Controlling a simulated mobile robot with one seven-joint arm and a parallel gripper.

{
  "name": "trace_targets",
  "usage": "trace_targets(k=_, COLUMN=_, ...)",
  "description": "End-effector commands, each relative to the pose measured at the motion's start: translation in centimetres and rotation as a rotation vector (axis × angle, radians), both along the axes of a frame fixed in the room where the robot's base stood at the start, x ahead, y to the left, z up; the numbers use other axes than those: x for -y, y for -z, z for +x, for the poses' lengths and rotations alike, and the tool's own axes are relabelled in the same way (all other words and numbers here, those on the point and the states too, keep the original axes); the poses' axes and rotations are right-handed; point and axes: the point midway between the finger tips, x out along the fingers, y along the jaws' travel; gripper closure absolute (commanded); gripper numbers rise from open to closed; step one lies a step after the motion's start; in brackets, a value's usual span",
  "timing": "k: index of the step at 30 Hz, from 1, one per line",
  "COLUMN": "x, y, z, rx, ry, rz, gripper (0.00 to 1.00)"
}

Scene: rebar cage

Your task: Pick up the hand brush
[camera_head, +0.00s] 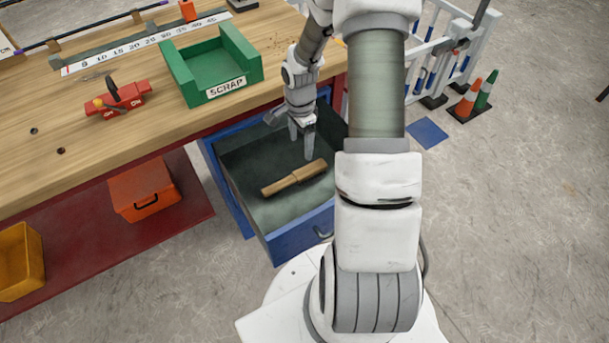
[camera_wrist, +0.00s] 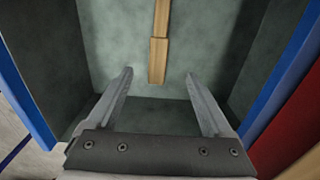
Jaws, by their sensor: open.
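The hand brush (camera_head: 294,179) is a light wooden piece lying in the open blue drawer (camera_head: 302,235), on its dark green-grey floor. Its handle end points to the left in the head view. In the wrist view the brush (camera_wrist: 159,45) runs up from the middle, cut off by the top edge. My gripper (camera_head: 301,152) is over the drawer, beside the brush's far side. In the wrist view its two fingers (camera_wrist: 160,78) are wide apart with nothing between them, and the brush lies beyond their tips. Any bristles are hidden.
An orange box (camera_head: 142,187) and a yellow bin (camera_head: 20,262) sit on the lower shelf. Drawer walls surround the brush.

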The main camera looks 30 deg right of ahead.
Motion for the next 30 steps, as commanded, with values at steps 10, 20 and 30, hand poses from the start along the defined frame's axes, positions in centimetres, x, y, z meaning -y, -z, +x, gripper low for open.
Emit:
trace_targets(k=10, x=-0.1, y=7.5, z=-0.1, rx=-0.001, ry=-0.002, rz=0.001, gripper=0.15)
trace_targets(k=20, x=-0.3, y=10.3, z=-0.2, rx=-0.001, ry=-0.003, rz=0.001, gripper=0.15)
trace_targets(k=30, x=-0.6, y=13.9, z=-0.3, rx=0.0, ry=-0.002, rz=0.001, gripper=0.15)
